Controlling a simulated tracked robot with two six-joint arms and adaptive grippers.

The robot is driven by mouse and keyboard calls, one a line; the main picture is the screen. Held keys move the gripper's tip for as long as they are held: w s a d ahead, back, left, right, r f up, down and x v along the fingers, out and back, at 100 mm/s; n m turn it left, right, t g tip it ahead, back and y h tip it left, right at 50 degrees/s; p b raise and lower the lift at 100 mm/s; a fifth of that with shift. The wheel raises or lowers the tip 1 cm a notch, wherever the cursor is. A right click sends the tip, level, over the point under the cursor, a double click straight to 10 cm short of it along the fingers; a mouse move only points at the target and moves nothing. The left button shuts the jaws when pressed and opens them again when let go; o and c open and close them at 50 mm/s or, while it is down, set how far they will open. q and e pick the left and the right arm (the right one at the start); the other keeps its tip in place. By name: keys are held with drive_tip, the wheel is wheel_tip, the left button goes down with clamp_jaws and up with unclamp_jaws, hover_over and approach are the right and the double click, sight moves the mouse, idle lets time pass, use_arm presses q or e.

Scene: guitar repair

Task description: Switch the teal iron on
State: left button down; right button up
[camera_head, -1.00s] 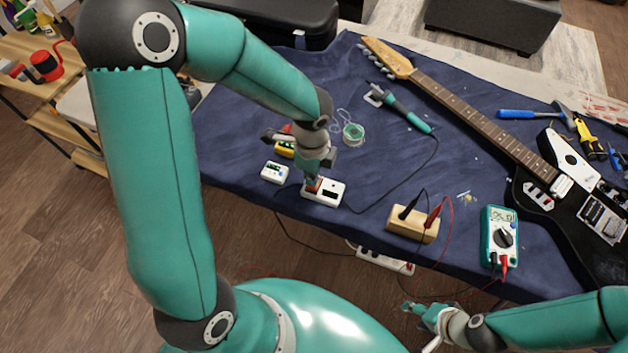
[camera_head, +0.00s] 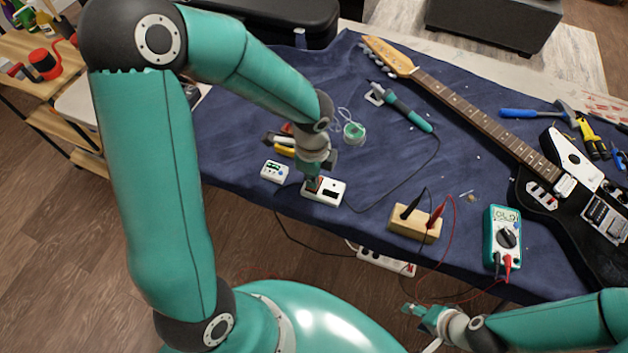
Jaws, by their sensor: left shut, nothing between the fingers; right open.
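The teal soldering iron (camera_head: 404,108) lies on the blue cloth below the guitar headstock, its tip end by a small metal stand (camera_head: 376,95). Its black cable runs down to a white control box (camera_head: 330,193) with a dark display. My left gripper (camera_head: 312,186) is shut and empty, pointing down at the left part of this box, over its reddish switch area. The fingertips hide part of the switch, and I cannot tell whether they touch it or which way it is set. My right gripper (camera_head: 420,312) is open and empty, low in front of the table edge.
A small white device (camera_head: 274,171) stands left of the box, with a solder spool (camera_head: 354,133) behind. A wooden block (camera_head: 414,224) with probes and a teal multimeter (camera_head: 502,238) are to the right. The guitar (camera_head: 480,120) crosses the table's right side. A power strip (camera_head: 386,262) is below the edge.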

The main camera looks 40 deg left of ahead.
use_arm(q)
drive_tip(key=shift+f+b, duration=0.35)
drive_tip(key=shift+f, duration=0.1)
use_arm(e)
drive_tip(key=shift+f, duration=0.35)
use_arm(q)
drive_tip(key=shift+r, duration=0.1)
wheel_tip(320, 180, up, 7)
drive_tip(key=p, duration=0.6)
use_arm(e)
wheel_tip(320, 180, up, 6)
use_arm(q)
drive_tip(key=shift+s, duration=0.1)
use_arm(e)
drive_tip(key=shift+s, duration=0.1)
